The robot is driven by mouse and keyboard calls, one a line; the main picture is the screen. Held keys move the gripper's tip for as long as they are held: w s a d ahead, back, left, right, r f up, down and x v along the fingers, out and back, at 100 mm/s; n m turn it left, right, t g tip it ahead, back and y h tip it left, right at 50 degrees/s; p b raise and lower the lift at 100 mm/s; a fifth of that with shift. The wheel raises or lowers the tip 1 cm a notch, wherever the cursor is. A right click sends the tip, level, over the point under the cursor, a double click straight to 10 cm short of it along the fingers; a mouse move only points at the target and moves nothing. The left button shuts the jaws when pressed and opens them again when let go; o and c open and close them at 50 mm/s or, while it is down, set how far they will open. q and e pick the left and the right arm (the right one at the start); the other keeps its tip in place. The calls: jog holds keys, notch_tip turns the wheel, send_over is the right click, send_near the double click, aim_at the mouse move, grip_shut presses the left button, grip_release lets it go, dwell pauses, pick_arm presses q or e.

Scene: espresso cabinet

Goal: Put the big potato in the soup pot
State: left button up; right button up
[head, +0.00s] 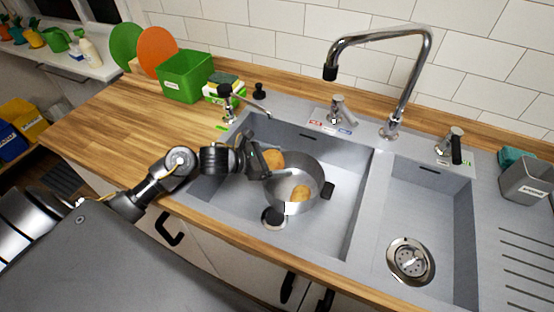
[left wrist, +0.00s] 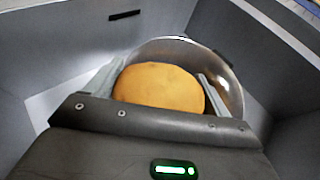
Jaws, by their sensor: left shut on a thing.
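My left gripper (head: 266,166) is shut on a large orange-brown potato (head: 274,158), over the left rim of the soup pot. The potato also shows between the two fingers in the left wrist view (left wrist: 160,86). The steel soup pot (head: 312,182) stands in the left sink basin, with dark handles at its sides. A smaller potato (head: 300,192) lies inside the pot. In the left wrist view the pot (left wrist: 228,80) shows behind the held potato, which hides much of it. My right gripper is not in view.
The left basin (head: 345,205) has free floor to the right of the pot. The right basin (head: 430,205) is empty. A tall faucet (head: 425,60) rises behind. A green box (head: 186,76) and discs stand on the wooden counter (head: 120,115) at left.

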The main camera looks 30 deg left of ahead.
pick_arm(q)
jog(key=shift+f, duration=0.25)
jog(key=o, duration=1)
jog(key=shift+r, duration=0.2)
jog(key=shift+r+p, duration=0.35)
jog(key=shift+p, duration=0.1)
jog(key=b+v, duration=0.3)
jog(key=v, duration=0.9)
jog(key=shift+d+f, duration=0.1)
